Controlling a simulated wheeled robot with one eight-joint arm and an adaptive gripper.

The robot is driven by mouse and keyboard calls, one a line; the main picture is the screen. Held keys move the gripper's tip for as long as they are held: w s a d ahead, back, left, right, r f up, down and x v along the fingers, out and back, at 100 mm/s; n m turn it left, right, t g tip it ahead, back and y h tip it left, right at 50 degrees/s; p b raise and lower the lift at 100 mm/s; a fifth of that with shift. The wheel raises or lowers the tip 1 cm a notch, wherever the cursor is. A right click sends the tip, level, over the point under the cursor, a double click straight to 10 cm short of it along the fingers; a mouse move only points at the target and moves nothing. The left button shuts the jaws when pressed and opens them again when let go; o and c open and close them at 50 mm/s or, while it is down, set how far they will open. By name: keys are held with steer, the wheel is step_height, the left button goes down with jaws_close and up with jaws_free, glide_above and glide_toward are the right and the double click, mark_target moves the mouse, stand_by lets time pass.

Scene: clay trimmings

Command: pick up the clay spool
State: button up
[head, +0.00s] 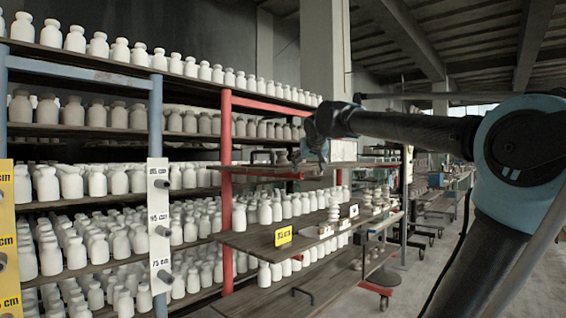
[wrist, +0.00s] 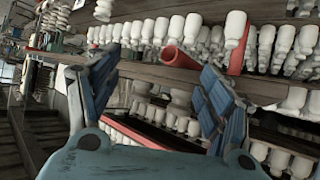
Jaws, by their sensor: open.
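I cannot tell for sure which piece is the clay spool. A white, ringed, spool-like piece (head: 333,212) stands upright on the middle shelf of the cart in the head view. My gripper (head: 318,158) is above that shelf, in front of the racks. In the wrist view my gripper (wrist: 148,80) is open, with its two blue fingers wide apart and nothing held between them. A pale spool-shaped piece (wrist: 180,99) shows beyond the fingers, and I cannot tell whether it is the same one.
Racks of white bottle-shaped pieces (head: 105,247) fill the left. A red post (head: 226,170) and an upper board (head: 265,170) stand near my gripper. Open floor lies at the right.

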steer(key=n+t+y, duration=0.1)
steer(key=y, duration=0.1)
glide_toward(282, 157)
steer(key=x, duration=0.4)
steer(key=d+x, duration=0.1)
steer(key=x, duration=0.1)
steer(key=shift+w+a, duration=0.15)
steer(key=shift+w, duration=0.4)
steer(key=shift+a+r+x, duration=0.1)
steer(key=shift+r+x, duration=0.05)
steer(key=shift+x, duration=1.3)
steer(key=shift+a+r+x, duration=0.1)
steer(key=shift+r+x, duration=0.1)
steer(key=shift+x, duration=1.25)
steer(key=shift+w, duration=0.1)
steer(key=shift+f, duration=0.1)
steer(key=shift+c, duration=0.2)
steer(key=c, duration=1.3)
